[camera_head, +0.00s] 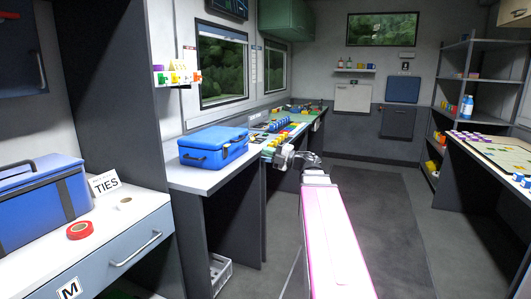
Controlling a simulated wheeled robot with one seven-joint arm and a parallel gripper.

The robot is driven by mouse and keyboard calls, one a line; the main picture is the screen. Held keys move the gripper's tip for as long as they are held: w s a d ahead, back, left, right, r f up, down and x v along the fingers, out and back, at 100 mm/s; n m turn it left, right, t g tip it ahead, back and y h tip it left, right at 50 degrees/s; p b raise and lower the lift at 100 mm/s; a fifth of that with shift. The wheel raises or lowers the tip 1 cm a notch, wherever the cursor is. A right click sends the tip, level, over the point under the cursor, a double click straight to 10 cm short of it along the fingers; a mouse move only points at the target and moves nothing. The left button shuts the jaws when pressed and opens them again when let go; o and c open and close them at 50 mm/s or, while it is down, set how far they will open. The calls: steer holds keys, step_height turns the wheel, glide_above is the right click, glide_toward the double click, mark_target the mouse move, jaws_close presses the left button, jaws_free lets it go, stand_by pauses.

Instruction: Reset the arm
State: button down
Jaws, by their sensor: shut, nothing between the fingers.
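My arm extends forward from the bottom middle of the head view, with a long pink and white link. At its far end a grey wrist bends to the left, and my gripper (284,156) is there, small in the picture. It is shut and holds nothing. It appears in front of the near end of the counter (205,179) on the left, just right of the blue case (213,150). I cannot tell whether it touches the counter's edge.
A drawer unit (130,240) with a larger blue case (42,205) and red tape (80,230) stands at near left. A shelf rack (470,76) and a table (500,155) line the right. The floor mat (375,205) in the aisle is clear.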

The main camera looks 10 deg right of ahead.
steer(key=w+d+f+m+t+h, duration=0.4)
steer(key=w+f+m+t+h, duration=0.3)
steer(key=m+h, duration=0.65)
step_height(320, 180, down, 13)
steer(key=s+d+m+g+h, duration=0.2)
steer(key=m+g+h, duration=0.3)
steer(key=m, duration=0.6)
steer(key=s+a+f+m+g, duration=0.2)
steer(key=s+f+g, duration=0.15)
steer(key=f, duration=0.35)
steer(key=s+a+f+m+g, duration=0.1)
steer(key=s+a+f+g, duration=0.2)
steer(key=s+f, duration=0.35)
steer(key=s+a+f+m+g+y, duration=0.1)
steer(key=s+a+f+g+y, duration=0.1)
steer(key=s+a+f+g, duration=0.5)
steer(key=s+f, duration=0.1)
steer(key=s, duration=0.2)
steer(key=shift+s+f, duration=0.15)
steer(key=shift+f, duration=0.2)
